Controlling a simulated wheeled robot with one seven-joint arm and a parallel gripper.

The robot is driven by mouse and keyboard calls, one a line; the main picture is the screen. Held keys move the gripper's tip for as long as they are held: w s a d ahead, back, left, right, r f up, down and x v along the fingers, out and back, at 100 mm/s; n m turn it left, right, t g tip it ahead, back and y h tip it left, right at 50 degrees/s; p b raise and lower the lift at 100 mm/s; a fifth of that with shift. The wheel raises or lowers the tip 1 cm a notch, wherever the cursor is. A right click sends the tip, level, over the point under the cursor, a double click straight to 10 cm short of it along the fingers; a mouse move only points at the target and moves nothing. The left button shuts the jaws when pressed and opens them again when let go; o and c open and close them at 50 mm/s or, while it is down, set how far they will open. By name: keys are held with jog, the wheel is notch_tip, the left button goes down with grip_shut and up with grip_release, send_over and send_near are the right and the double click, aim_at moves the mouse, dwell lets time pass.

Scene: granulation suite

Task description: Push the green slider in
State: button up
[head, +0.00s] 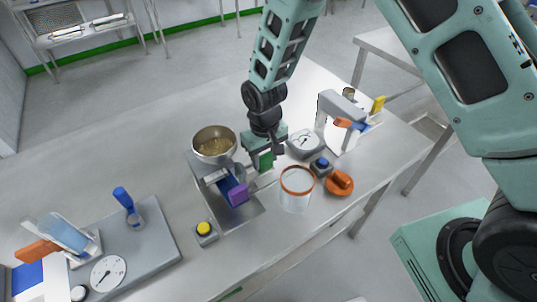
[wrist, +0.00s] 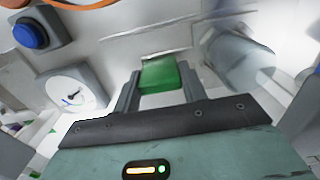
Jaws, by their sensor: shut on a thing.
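The green slider (head: 266,161) is a small green block at the side of the device with the metal bowl, near the middle of the table. My gripper (head: 262,156) points down over it. In the wrist view the green slider (wrist: 159,76) sits between the two fingers of my gripper (wrist: 158,88), which are shut on it. A pale rail or plate lies just beyond the block in the wrist view. How far the slider stands out from the device is partly hidden by my gripper in the head view.
A clear cup with an orange rim (head: 297,189), a blue button (head: 321,165), an orange knob (head: 340,182) and a dial (head: 304,142) stand close on the right. A yellow button (head: 205,230) is in front.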

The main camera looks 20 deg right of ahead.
jog(key=o, duration=1.4)
jog(key=shift+r, duration=0.1)
notch_tip(320, 180, up, 17)
jog(key=shift+r+b, duration=0.15)
jog(key=shift+b, duration=0.8)
jog(key=shift+c, duration=0.4)
